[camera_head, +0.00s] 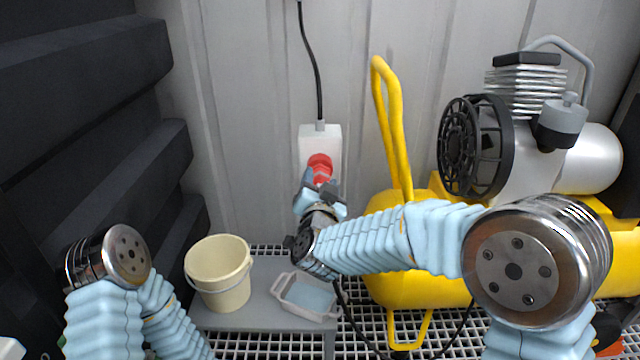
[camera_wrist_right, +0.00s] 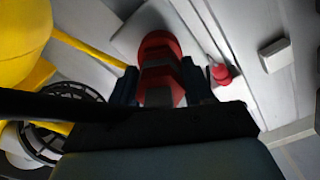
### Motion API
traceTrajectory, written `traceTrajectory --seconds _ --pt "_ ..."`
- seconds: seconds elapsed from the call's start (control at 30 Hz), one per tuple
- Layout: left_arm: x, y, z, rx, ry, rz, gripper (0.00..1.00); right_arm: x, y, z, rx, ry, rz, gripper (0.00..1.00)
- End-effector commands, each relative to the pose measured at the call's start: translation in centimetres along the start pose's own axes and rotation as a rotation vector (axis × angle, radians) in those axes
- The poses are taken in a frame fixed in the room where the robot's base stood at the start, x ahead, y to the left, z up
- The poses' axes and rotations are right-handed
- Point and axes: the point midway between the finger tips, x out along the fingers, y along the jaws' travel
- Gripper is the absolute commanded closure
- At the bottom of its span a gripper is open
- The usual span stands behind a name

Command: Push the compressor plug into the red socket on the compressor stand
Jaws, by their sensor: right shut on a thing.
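The red socket (camera_head: 320,161) is on the front of a white box (camera_head: 308,143) at the wall, left of the yellow compressor. My right gripper (camera_head: 321,190) is right in front of it, shut on the red compressor plug (camera_wrist_right: 160,88). In the right wrist view the plug sits between the two dark fingers and points at the round red socket (camera_wrist_right: 157,46). Plug and socket overlap there, in line or nearly so. I cannot tell how deep the plug sits or whether a gap is left. My left arm shows at the lower left, but its gripper is out of view.
The yellow compressor (camera_head: 417,289) with its upright handle (camera_head: 391,130) stands close on the right. A cream bucket (camera_head: 222,287) and a grey tray (camera_head: 306,298) stand on a low grey bench (camera_head: 262,308). A black cable (camera_head: 311,60) runs down to the white box.

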Motion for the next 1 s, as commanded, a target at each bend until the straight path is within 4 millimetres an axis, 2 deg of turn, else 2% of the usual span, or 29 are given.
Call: traceTrajectory --seconds 0.8,0.83,1.0 --pt "0.0 0.0 0.0 0.000 0.000 0.000 0.61 1.0 0.0 0.0 0.000 0.000 0.000 1.00" --pt "0.0 0.0 0.0 0.000 0.000 0.000 0.61 1.0 0.0 0.0 0.000 0.000 0.000 0.45" --pt "0.0 0.0 0.0 0.000 0.000 0.000 0.61 1.0 0.0 0.0 0.000 0.000 0.000 0.19"
